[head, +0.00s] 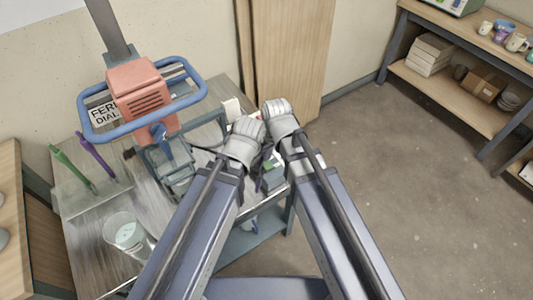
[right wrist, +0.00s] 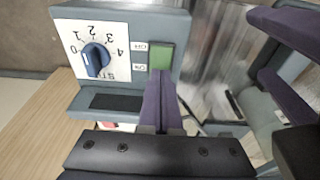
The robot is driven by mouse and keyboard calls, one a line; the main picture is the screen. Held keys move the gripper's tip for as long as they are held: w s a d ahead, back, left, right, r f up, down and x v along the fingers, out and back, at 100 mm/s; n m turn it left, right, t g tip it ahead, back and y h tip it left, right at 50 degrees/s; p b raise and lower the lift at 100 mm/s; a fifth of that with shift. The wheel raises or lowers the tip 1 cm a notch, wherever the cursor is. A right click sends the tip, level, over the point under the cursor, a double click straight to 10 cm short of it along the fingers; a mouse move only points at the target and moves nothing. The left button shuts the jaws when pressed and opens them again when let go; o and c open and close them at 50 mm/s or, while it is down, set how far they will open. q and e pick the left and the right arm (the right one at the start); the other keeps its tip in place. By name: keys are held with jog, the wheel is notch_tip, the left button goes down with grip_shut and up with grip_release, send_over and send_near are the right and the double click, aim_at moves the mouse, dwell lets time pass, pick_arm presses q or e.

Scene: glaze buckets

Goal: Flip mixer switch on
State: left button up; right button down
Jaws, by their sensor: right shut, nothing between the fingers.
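Part of the box also shows in the head view (head: 272,180). My right gripper (right wrist: 160,76) is shut and empty; its purple fingers end at the lower edge of the green switch. I cannot tell whether they touch it, or which way the switch is set. The mixer's red motor housing (head: 143,92) stands inside a blue ring handle. My left gripper is hidden.
A clear bucket (head: 127,235) stands at the worktable's near left. A green tool (head: 75,170) and a purple tool (head: 97,157) stand upright behind it. Shelves (head: 450,100) with mugs and boxes are at the right; the floor between is clear.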

notch_tip(320, 180, up, 12)
jog(key=s+d+p, duration=0.1)
jog(key=p, duration=0.9)
jog(key=shift+s+f+p, duration=0.15)
jog(key=shift+s+p, duration=0.25)
jog(key=shift+w+a, duration=0.35)
jog(key=shift+w, duration=0.25)
jog(key=b, duration=1.3)
send_near(268, 166)
jog(key=w+f, duration=0.1)
jog(key=w+a+f, duration=0.1)
jog(key=f, duration=0.1)
jog(key=w+a+f, duration=0.1)
jog(key=f, duration=0.1)
jog(key=shift+w+a+f, duration=0.1)
jog(key=shift+w+f, duration=0.05)
jog(key=shift+f, duration=0.1)
jog(key=shift+w+f+b, duration=0.1)
jog(key=shift+f+b, duration=0.3)
